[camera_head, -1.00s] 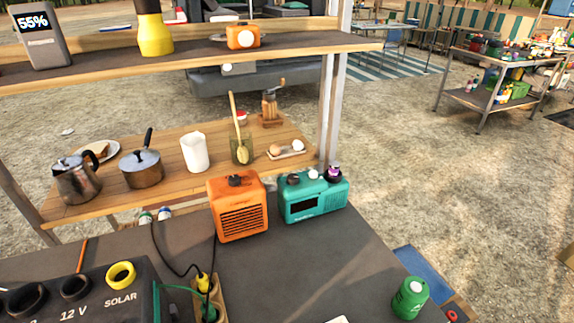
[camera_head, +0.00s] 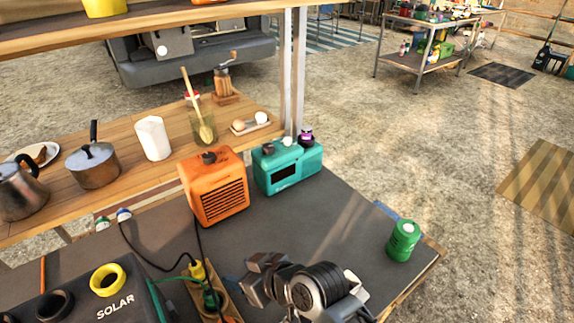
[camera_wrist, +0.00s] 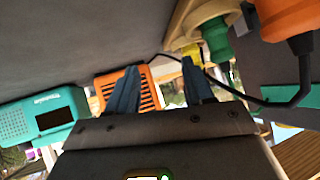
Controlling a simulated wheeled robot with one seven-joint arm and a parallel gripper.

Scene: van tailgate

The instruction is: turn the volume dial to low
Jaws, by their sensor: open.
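A teal radio (camera_head: 287,170) stands on the dark tabletop in the head view, with a dark knob (camera_head: 268,149), a white knob (camera_head: 286,141) and a purple-topped dark knob (camera_head: 305,137) along its top. I cannot tell which is the volume dial. The radio also shows at the left of the wrist view (camera_wrist: 42,116). An orange box (camera_head: 216,190) with a slotted grille and a dark top knob (camera_head: 208,157) stands left of it. My gripper (camera_wrist: 160,88) is open and empty, its fingers framing the more distant orange box in the wrist view. My arm is low in the head view, in front of both devices.
A green canister (camera_head: 403,240) stands at the tabletop's right. A power strip with yellow and green plugs (camera_head: 203,285) and a black power box (camera_head: 110,300) are at left. A wooden shelf behind holds a pot (camera_head: 93,166). Bare tabletop (camera_head: 330,225) lies before the radio.

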